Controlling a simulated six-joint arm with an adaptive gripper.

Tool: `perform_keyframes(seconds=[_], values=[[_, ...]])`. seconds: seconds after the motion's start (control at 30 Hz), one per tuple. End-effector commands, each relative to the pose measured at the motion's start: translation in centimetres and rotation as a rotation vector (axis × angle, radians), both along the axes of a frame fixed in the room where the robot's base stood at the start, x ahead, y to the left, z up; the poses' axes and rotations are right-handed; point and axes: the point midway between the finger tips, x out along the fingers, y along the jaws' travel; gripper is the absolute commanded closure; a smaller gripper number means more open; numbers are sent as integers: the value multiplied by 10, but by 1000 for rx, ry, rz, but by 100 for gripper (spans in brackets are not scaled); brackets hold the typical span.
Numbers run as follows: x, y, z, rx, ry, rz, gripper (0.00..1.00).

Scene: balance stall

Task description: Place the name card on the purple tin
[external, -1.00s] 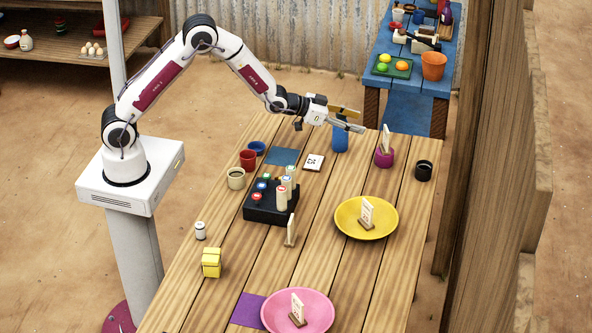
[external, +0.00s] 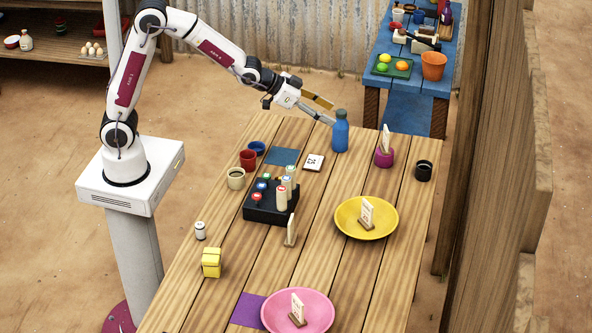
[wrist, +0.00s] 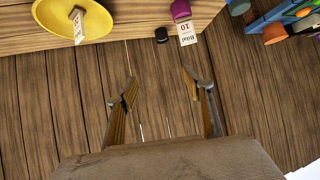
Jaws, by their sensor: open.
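The purple tin (external: 384,158) stands at the far right of the table in the external view. A pale name card (external: 386,138) stands upright on it. In the wrist view the tin (wrist: 181,9) is at the top edge, and its card (wrist: 187,34) shows lettering and the number 10. Similar cards stand on the yellow plate (external: 348,226), on the pink plate (external: 325,318) and on the bare table (external: 291,230). My gripper (external: 324,111) is open and empty, above the table's far end, left of the tin and apart from it. Its spread fingers (wrist: 160,90) have nothing between them.
A blue bottle (external: 340,132) stands close below my gripper. A black cup (external: 424,171) is right of the tin. A black block with coloured pegs (external: 262,212), red cup (external: 248,159) and flat white card (external: 314,162) are left. A wooden wall (external: 500,150) rises at right.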

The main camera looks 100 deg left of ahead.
Motion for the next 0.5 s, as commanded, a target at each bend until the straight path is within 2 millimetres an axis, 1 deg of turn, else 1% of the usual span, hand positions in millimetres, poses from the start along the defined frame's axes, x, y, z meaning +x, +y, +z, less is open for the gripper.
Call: perform_keyframes(seconds=[0.03, 0.2, 0.37, 0.5], values=[[-8, -10, 8, -2, 10, -9, 49], [-38, -38, 26, -14, 58, -34, 49], [-69, -64, 39, -26, 105, -58, 49], [-99, -86, 48, -36, 146, -80, 49]])
